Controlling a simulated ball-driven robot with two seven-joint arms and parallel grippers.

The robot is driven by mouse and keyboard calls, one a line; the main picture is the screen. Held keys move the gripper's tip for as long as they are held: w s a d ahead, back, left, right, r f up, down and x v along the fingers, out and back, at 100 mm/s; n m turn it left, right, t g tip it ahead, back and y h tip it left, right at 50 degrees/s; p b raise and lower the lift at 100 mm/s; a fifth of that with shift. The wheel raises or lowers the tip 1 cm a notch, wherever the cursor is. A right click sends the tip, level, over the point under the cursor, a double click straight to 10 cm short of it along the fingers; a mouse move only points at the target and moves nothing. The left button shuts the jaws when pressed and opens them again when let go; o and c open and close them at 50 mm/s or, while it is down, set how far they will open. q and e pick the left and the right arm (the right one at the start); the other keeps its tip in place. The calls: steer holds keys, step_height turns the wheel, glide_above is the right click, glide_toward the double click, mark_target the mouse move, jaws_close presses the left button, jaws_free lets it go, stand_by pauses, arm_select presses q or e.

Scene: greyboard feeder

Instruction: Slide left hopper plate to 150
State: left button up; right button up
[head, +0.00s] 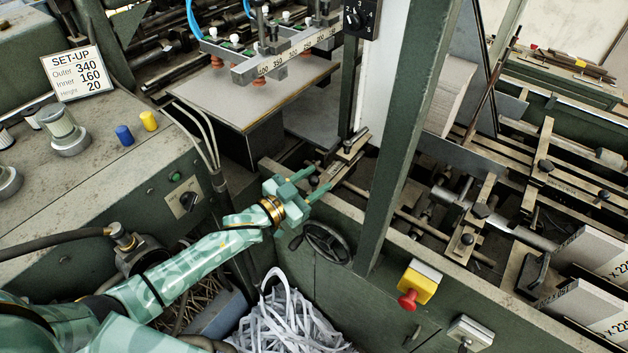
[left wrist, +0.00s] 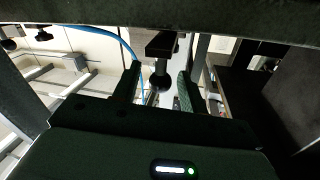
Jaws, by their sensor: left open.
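My left gripper (head: 320,179) is open at the front edge of the machine, its fingers pointing up and right toward a narrow tan slide piece (head: 347,151). In the left wrist view, a dark block with a round black knob (left wrist: 160,82) shows between and beyond the two spread fingers of the left gripper (left wrist: 160,88). I see no clear contact with the knob. I cannot tell for sure which part is the left hopper plate, and no scale reading near the gripper is legible. My right gripper is not in view.
A green post (head: 410,130) rises just right of the gripper. A handwheel (head: 327,243) and a red stop button (head: 408,299) are on the front panel. A suction bar (head: 275,66) hangs over a grey board (head: 245,95). A SET-UP card (head: 79,73) stands at left.

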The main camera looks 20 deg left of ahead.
mark_target(329, 176)
arm_select(q)
steer(key=shift+w+d, duration=0.15)
steer(key=shift+w, duration=0.05)
steer(key=shift+c, duration=0.3)
jaws_close()
steer(key=x, duration=0.2)
steer(key=b+x, duration=0.1)
steer(key=x, duration=0.1)
steer(key=a+x, duration=0.1)
steer(key=x, duration=0.1)
steer(key=shift+w+b, duration=0.25)
steer(key=shift+b, duration=0.05)
steer(key=shift+o, duration=0.3)
jaws_free()
